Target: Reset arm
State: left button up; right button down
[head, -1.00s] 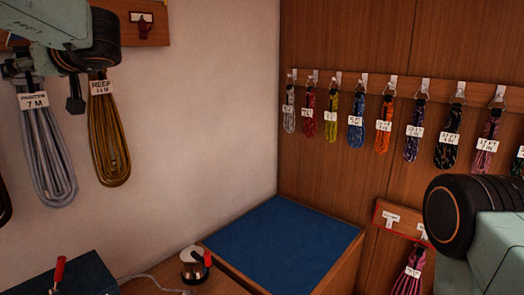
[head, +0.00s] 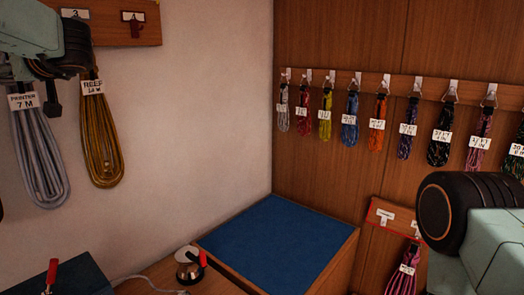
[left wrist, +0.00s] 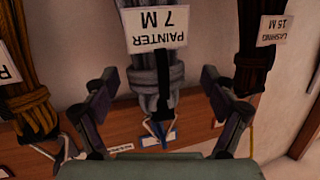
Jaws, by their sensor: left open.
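My left gripper (head: 35,88) is in the upper left of the head view, in front of the grey coil (head: 40,150) tagged PAINTER 7 M. In the left wrist view its two fingers (left wrist: 158,82) stand open on either side of the top of this grey coil (left wrist: 152,65), which appears upside down and hangs from a hook. A gap shows between each finger and the coil. My right arm enters at the right edge of the head view; its gripper is out of frame.
A brown coil (head: 100,145) tagged REEF hangs beside the grey one. A coil tagged LASHING 15 M (left wrist: 258,45) is close to the other finger. A blue-topped bench (head: 275,240) stands in the corner. Several coloured coils hang along the right-hand rack (head: 345,82).

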pick_arm(q)
jog(key=v, duration=1.1)
jog(key=x, duration=1.1)
jog(key=shift+w+a+f, duration=0.15)
jog(key=shift+a+f, duration=0.05)
jog(key=shift+f, duration=0.05)
jog(key=s+v, duration=0.2)
jog(key=v, duration=0.8)
jog(key=shift+s+a+f, duration=0.2)
jog(key=shift+s+f, duration=0.05)
jog(key=shift+f, duration=0.05)
